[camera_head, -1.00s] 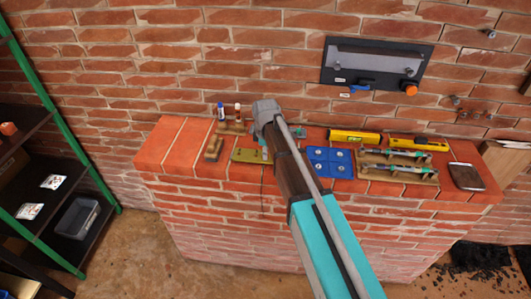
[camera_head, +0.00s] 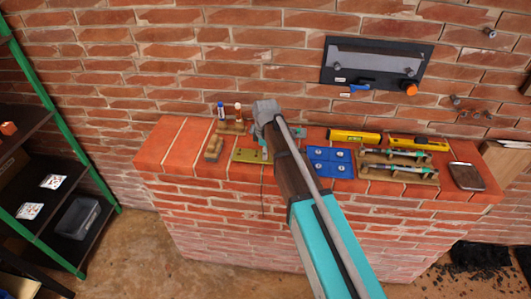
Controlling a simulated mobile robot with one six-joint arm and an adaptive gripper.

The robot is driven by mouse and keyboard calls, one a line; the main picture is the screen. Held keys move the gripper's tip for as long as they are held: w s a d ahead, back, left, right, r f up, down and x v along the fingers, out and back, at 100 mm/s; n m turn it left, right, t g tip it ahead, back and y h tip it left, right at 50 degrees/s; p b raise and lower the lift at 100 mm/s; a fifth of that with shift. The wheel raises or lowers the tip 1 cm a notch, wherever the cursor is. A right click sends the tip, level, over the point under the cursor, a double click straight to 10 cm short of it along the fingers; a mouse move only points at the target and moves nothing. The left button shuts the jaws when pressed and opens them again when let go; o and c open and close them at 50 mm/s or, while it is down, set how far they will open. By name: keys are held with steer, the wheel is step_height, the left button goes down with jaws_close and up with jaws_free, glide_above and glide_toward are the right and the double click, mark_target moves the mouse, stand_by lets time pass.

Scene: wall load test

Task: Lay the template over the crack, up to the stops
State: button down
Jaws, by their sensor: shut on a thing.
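A flat olive-yellow plate, which looks like the template (camera_head: 249,156), lies on or just above the top of the brick ledge (camera_head: 180,150). A thin dark line, which looks like the crack (camera_head: 262,195), runs down the ledge's front face below the plate's right end. My gripper (camera_head: 267,150) is at the plate's right end; my arm covers most of it, so its fingers barely show. It is shut on the template. The stops cannot be made out.
Two markers in a wooden stand (camera_head: 231,127) and a wooden block (camera_head: 213,148) are left of my arm. Right of it lie a blue tiled pad (camera_head: 329,162), a yellow level (camera_head: 355,136), a rack of tools (camera_head: 400,167) and a dark handheld device (camera_head: 467,176). A black panel (camera_head: 377,63) hangs above.

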steer(key=shift+f+b, duration=0.6)
stand_by(0.4)
stand_by(0.3)
steer(key=shift+c, duration=2)
jaws_free()
steer(key=shift+o, duration=1.2)
steer(key=shift+r, duration=0.1)
steer(key=shift+r+p, duration=3.45)
steer(key=shift+p, duration=0.1)
